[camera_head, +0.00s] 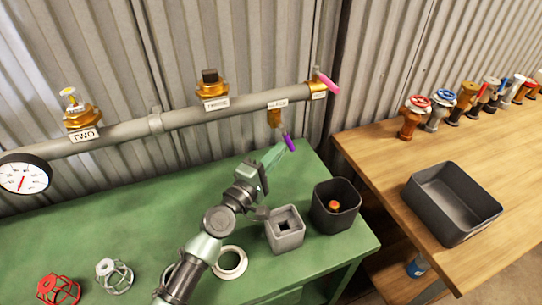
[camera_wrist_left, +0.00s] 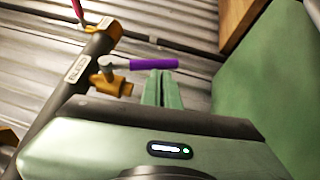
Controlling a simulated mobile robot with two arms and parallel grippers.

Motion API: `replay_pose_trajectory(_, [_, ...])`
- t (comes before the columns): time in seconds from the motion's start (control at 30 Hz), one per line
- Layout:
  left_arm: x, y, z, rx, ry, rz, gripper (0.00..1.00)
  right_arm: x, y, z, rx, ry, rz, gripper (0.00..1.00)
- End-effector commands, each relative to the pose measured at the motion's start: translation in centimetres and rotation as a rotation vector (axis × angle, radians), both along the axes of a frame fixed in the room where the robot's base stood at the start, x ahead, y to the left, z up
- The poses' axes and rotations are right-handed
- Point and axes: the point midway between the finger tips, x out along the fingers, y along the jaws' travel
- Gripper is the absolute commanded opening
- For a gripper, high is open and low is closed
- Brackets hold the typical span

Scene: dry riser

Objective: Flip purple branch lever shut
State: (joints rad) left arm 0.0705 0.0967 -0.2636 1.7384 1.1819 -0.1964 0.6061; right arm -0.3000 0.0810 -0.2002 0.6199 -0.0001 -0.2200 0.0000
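The purple branch lever (camera_head: 290,143) hangs under the grey pipe, on a small brass valve (camera_head: 274,117) with a white tag. In the left wrist view the purple lever (camera_wrist_left: 153,64) lies across the picture, sideways from the pipe, by the brass valve (camera_wrist_left: 112,84). My left gripper (camera_head: 277,150) is just beside and below the lever in the head view. In the wrist view its green fingers (camera_wrist_left: 160,84) are together, with their tips right at the lever's handle. I cannot tell whether they touch it. Nothing shows between the fingers. My right gripper is not in view.
The pipe (camera_head: 185,118) carries brass fittings, a pink lever (camera_head: 328,83) and a gauge (camera_head: 24,175). The green bench (camera_head: 140,212) holds a grey block (camera_head: 285,228) and a dark bin (camera_head: 336,203). A wooden table with a black tray (camera_head: 453,203) and several valves stands right.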

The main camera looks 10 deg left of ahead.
Motion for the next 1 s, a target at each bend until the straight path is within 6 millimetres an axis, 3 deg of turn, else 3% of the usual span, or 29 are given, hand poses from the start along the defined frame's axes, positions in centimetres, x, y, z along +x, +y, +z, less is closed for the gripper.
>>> replay_pose_trajectory(1.0, [3.1,-5.2,1.7,0.000,-0.001,0.000,0.00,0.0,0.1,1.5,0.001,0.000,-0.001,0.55])
